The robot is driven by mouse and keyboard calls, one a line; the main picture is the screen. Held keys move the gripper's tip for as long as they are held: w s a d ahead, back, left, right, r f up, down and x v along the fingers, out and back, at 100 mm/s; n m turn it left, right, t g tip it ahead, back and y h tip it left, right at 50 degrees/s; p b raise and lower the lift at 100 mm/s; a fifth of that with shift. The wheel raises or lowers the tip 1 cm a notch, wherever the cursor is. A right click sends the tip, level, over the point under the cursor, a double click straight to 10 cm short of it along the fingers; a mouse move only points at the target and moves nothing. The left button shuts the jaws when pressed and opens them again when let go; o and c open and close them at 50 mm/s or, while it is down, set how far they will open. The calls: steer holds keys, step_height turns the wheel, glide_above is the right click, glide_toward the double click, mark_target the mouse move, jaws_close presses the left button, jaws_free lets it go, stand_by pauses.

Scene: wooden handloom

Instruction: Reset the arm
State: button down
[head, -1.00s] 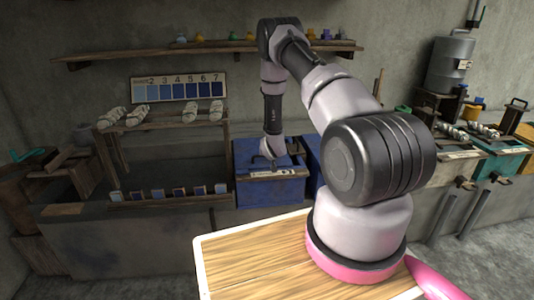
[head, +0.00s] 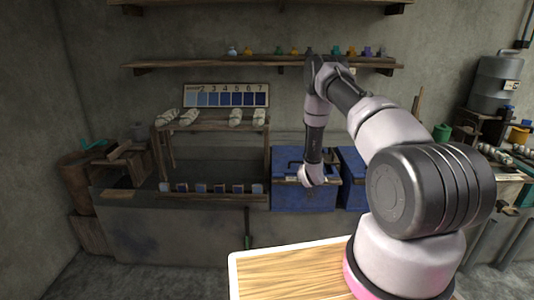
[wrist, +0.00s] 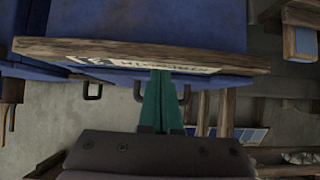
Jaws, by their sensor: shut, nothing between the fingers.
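My arm reaches out over the pale wooden board (head: 290,262), and its end hangs down in front of a blue lidded vat (head: 290,198). My gripper (wrist: 161,78) shows in the wrist view as two teal fingers pressed together with nothing between them. The fingertips overlap the white label (wrist: 150,65) on the vat's wooden edge in the picture; I cannot tell whether they touch. In the head view the fingers are too small to make out.
A second blue vat (head: 352,165) stands to the right. A wooden rack (head: 215,127) with pale skeins and a swatch chart (head: 225,95) are at left. A shelf (head: 200,64) with small coloured pots runs above. A grey metal canister (head: 498,85) stands at far right.

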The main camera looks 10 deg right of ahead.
step_height(320, 180, up, 24)
steer(key=a+f+m+g, duration=0.1)
steer(key=a, duration=0.1)
steer(key=s+a+r+y, duration=0.1)
steer(key=s+r, duration=0.2)
steer(key=r, duration=0.5)
steer(key=s+a+r, duration=0.1)
steer(key=s+r, duration=0.3)
steer(key=r, duration=0.4)
steer(key=s+a+r+m+g+y, duration=0.1)
steer(key=s+a+r, duration=0.1)
steer(key=s+r, duration=0.55)
steer(key=s+a+r+g+y, duration=0.1)
steer(key=s+a+r, duration=0.1)
steer(key=s+r, duration=0.55)
steer(key=s+a+r, duration=0.1)
steer(key=s, duration=1)
steer(key=s+a+y, duration=0.1)
steer(key=s+a, duration=0.1)
steer(key=s, duration=0.9)
steer(key=shift+s+r+g, duration=0.3)
steer(key=shift+s+r, duration=0.05)
steer(key=shift+r, duration=0.05)
